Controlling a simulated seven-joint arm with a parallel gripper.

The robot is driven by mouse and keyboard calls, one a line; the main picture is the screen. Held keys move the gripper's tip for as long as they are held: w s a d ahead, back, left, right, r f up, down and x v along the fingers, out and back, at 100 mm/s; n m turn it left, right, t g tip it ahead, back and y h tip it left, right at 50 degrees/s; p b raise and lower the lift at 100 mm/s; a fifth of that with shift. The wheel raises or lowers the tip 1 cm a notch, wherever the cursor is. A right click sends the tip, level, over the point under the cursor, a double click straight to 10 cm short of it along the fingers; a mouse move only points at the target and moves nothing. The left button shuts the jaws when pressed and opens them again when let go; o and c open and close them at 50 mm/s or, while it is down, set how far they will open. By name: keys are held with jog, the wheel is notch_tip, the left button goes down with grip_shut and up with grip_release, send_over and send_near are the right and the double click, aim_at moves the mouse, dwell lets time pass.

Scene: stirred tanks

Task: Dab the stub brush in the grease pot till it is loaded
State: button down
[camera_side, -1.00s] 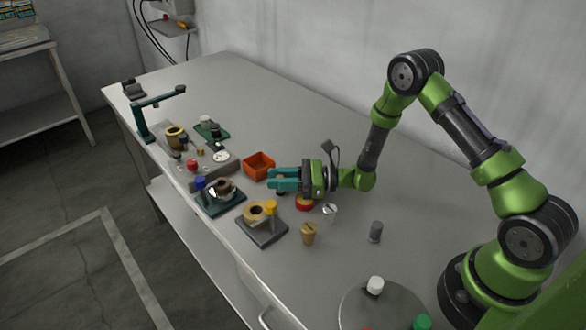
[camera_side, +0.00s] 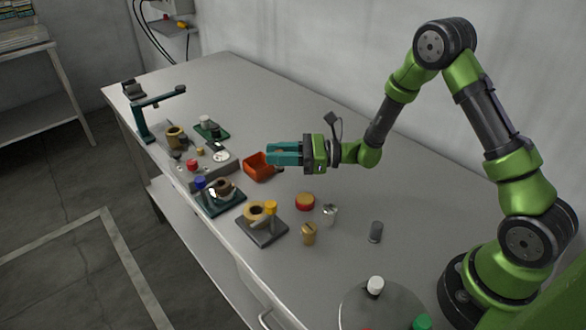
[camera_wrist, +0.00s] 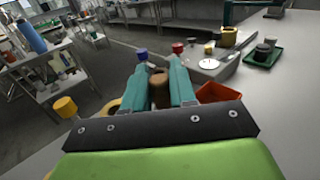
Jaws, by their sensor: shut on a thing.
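My gripper (camera_side: 270,154) is level above the bench, its teal fingers pointing left, close over the orange-red box. In the wrist view the fingers (camera_wrist: 158,72) are closed on a brown, round-ended piece (camera_wrist: 160,90), which looks like the stub brush's handle. In the side view only a small dark bit (camera_side: 279,170) shows below the fingers; the bristles cannot be made out. A low red pot with a yellowish top (camera_side: 305,202), probably the grease pot, stands on the bench below and right of the fingertips, apart from them.
The orange-red box (camera_side: 259,172) stands beside the fingertips. A tan cup (camera_side: 308,234), a small metal cup (camera_side: 330,215) and a grey cylinder (camera_side: 376,232) stand nearer. Fixtures (camera_side: 262,228) line the front edge. The back of the bench is clear.

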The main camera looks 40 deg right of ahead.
jog(key=s+d+r, duration=0.1)
jog(key=s+d, duration=0.1)
jog(key=s, duration=0.5)
jog(key=shift+f, duration=2.7)
jog(key=shift+s+a+f, duration=0.1)
jog(key=shift+f, duration=0.5)
notch_tip(320, 180, up, 7)
jog(key=shift+r, duration=0.15)
dwell(0.7)
dwell(0.4)
